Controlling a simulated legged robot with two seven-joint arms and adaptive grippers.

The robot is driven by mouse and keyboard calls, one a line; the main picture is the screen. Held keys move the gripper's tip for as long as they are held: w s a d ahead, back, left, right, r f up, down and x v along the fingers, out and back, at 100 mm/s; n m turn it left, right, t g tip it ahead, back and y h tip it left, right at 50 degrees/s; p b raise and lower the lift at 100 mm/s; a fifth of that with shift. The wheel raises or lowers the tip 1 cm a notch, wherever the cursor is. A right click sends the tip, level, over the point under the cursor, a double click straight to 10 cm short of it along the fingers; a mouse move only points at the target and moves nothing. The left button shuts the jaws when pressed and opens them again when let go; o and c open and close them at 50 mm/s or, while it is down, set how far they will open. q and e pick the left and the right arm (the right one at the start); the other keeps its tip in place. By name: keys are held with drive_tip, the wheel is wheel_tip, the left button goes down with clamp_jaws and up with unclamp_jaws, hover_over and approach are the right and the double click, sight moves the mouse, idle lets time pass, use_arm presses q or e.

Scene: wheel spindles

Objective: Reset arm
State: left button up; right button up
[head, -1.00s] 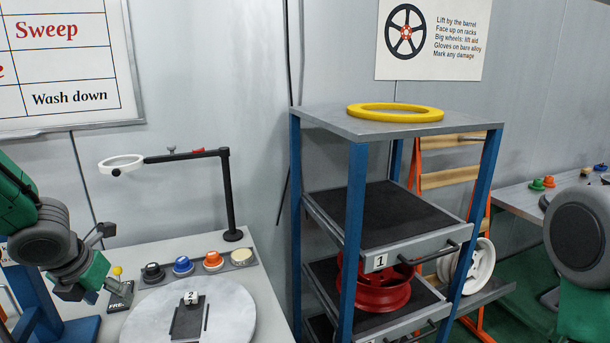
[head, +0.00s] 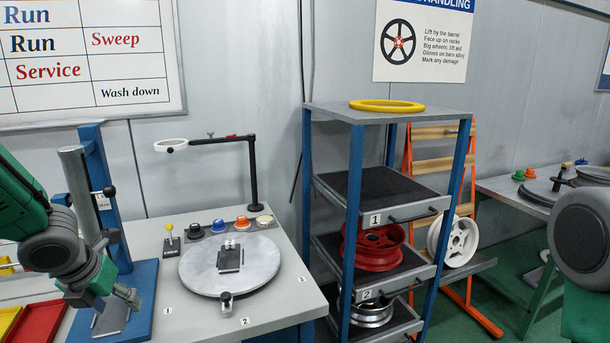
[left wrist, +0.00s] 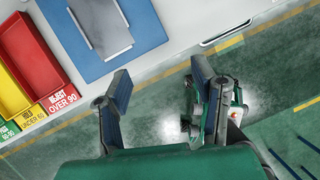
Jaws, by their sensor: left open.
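My left gripper (head: 120,268) is at the lower left of the head view, in front of the blue stand with a grey post (head: 77,190). Its fingers are spread and hold nothing. In the left wrist view the open left gripper (left wrist: 161,75) has its fingers apart over green floor, near the edge of the bench and the blue base plate (left wrist: 88,58). Part of my right arm shows at the right edge of the head view, but its gripper is out of view.
A round grey turntable (head: 225,280) stands on the bench beside a magnifier lamp (head: 254,175) and several coloured buttons. Red (left wrist: 34,50) and yellow trays lie left. A blue rack (head: 355,200) holds wheels, with a yellow ring (head: 387,106) on top.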

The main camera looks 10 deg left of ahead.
use_arm(q)
drive_tip(key=s+d+f+n+g+h+b, duration=0.1)
drive_tip(key=s+d+f+n+b, duration=0.1)
drive_tip(key=s+d+f+n, duration=0.25)
drive_tip(key=s+d+f+n+g+b, duration=0.1)
drive_tip(key=s+d+f+n, duration=0.15)
drive_tip(key=f+n, duration=0.4)
drive_tip(key=s+d+f+n+h+b, duration=0.1)
drive_tip(key=s+d+f+n+b, duration=0.2)
drive_tip(key=f, duration=0.5)
drive_tip(key=s+d+f+n+g+y+b, duration=0.1)
drive_tip(key=s+d+f+n+b, duration=0.3)
drive_tip(key=s+f+n, duration=1)
drive_tip(key=s+n, duration=0.1)
drive_tip(key=n, duration=0.3)
drive_tip(key=shift+f+n+g+y, duration=0.3)
drive_tip(key=shift+f+g, duration=0.05)
drive_tip(key=shift+g, duration=0.05)
use_arm(e)
wheel_tip(320, 180, down, 11)
drive_tip(key=shift+w+r, duration=0.2)
drive_tip(key=shift+w, duration=0.2)
